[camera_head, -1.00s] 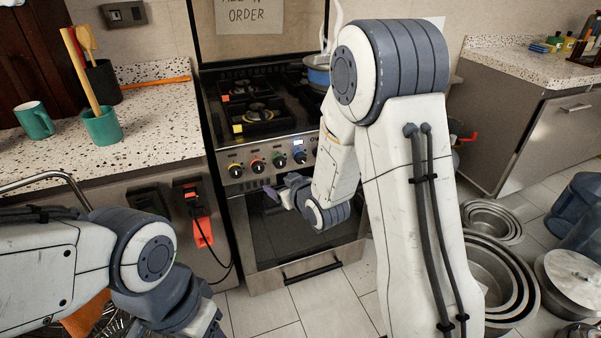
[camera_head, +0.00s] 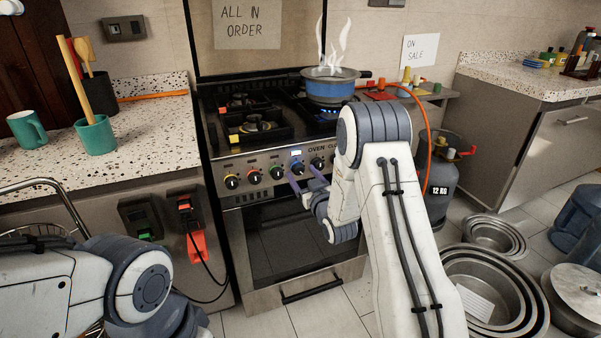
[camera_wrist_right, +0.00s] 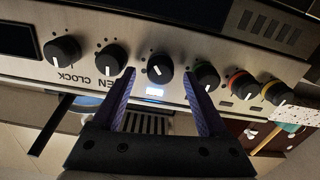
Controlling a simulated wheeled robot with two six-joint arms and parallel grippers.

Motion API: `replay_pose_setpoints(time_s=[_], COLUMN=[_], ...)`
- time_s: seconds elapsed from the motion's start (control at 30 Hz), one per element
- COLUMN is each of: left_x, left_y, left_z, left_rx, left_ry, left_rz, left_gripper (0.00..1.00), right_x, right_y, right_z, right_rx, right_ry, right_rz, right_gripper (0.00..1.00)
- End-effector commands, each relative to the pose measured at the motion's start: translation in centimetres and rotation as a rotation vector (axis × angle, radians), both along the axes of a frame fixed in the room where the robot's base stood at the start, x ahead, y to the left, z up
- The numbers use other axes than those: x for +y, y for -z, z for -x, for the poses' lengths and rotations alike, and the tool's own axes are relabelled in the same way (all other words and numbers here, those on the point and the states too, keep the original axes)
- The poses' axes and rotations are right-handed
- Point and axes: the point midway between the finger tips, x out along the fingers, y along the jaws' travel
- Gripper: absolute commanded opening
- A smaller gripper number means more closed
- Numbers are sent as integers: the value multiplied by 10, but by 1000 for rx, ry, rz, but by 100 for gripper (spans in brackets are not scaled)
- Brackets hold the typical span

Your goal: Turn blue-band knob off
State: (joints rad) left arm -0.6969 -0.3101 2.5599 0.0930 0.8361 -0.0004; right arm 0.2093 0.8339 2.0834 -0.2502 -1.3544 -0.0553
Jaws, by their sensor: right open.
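The blue-band knob (camera_head: 297,167) is on the stove's front panel, below a small lit display. In the right wrist view, the knob (camera_wrist_right: 160,67) lies between the two finger lines, with a white mark on its face. My right gripper (camera_head: 304,176) is open in front of it, with purple fingers, one on each side. The right wrist view shows the open fingers (camera_wrist_right: 158,76) with nothing clasped; whether the tips touch the knob I cannot tell. My left arm shows at the lower left, but its gripper fingers are out of view.
Neighbouring knobs have green (camera_head: 277,173), red (camera_head: 254,176) and yellow (camera_head: 232,181) bands. A steaming blue pot (camera_head: 330,88) sits over a blue flame. An orange hose runs to a gas cylinder (camera_head: 443,165). Nested pans (camera_head: 490,285) lie on the floor at right.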

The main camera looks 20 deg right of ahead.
Motion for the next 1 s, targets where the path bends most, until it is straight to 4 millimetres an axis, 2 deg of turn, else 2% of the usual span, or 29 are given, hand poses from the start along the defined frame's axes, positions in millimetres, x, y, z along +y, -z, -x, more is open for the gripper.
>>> replay_pose_setpoints(time_s=[0.2,0.47,0.5,0.57,0.6,0.67,0.7,1.0], left_x=[0,0,0,0,0,0,0,0], left_y=[0,0,0,0,0,0,0,4], left_z=[0,0,0,0,0,0,0,0], left_rx=[0,0,0,0,0,0,0,0], left_ry=[0,0,0,0,0,0,0,0], left_rz=[0,0,0,0,0,0,0,0], left_gripper=[54,54,54,54,54,54,54,54], right_x=[0,0,1,1,1,0,0,0], right_y=[0,0,0,0,0,0,0,1], right_z=[-17,-19,-19,-19,-19,-19,-19,-19], right_rx=[1,1,2,1,1,1,1,0], right_ry=[1,1,1,1,1,1,1,2], right_rz=[0,0,0,0,0,0,0,33], right_gripper=[76,76,69,46,31,8,0,0])
